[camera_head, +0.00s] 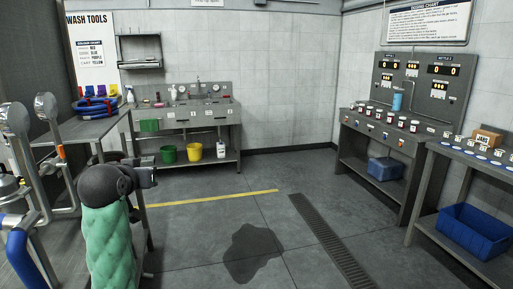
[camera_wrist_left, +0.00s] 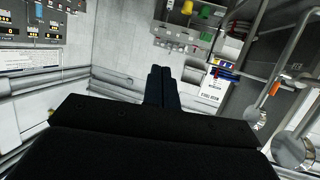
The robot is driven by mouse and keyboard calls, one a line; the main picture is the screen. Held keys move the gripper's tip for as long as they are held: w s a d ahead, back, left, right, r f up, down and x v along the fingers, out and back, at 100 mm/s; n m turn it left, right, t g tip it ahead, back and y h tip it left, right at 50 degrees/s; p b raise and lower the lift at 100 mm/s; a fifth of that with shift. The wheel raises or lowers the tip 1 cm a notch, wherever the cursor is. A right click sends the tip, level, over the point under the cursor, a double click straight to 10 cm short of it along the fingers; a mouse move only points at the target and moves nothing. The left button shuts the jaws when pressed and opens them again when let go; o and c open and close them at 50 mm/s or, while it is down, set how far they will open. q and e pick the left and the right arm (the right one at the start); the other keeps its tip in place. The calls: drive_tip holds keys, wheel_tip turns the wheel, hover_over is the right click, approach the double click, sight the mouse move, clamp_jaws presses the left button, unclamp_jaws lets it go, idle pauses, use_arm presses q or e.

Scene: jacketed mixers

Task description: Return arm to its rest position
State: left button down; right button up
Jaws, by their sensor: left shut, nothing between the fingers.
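My left arm rises in a green padded sleeve at the lower left of the head view. Its dark gripper (camera_head: 148,172) points to the right, in front of the grey side table. In the left wrist view the two black fingers (camera_wrist_left: 160,72) are together, with nothing held between them. The wrist view is tilted, and the gripper's dark body fills its lower middle. My right arm and gripper are out of view.
Metal pipework with round ends (camera_head: 46,106) stands close on the left, near my arm. A grey side table (camera_head: 92,127) bears blue and red coils. A sink bench (camera_head: 190,118) is at the back, and a counter with jars (camera_head: 385,135) is at right. The middle floor is open, with a dark wet patch (camera_head: 252,252).

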use_arm(q)
drive_tip(key=s+d+f+m+g, duration=0.15)
drive_tip(key=s+d+f, duration=0.35)
drive_tip(key=f, duration=0.6)
drive_tip(key=s+d+f+g+h+p, duration=0.1)
drive_tip(key=s+d+f+g, duration=0.2)
drive_tip(key=s+f, duration=0.5)
drive_tip(key=s+d+f+m+g, duration=0.15)
drive_tip(key=s+d+f, duration=0.3)
drive_tip(key=f, duration=0.85)
drive_tip(key=s+d+f+g, duration=0.1)
drive_tip(key=s+f+g, duration=0.2)
drive_tip(key=s+f, duration=0.5)
drive_tip(key=s+d+f+g, duration=0.2)
drive_tip(key=s+f, duration=0.7)
drive_tip(key=s, duration=0.7)
drive_tip(key=shift+s+f+g+h+p, duration=0.2)
drive_tip(key=shift+f+g+h+p, duration=0.1)
drive_tip(key=shift+g+p, duration=0.2)
drive_tip(key=shift+a, duration=0.1)
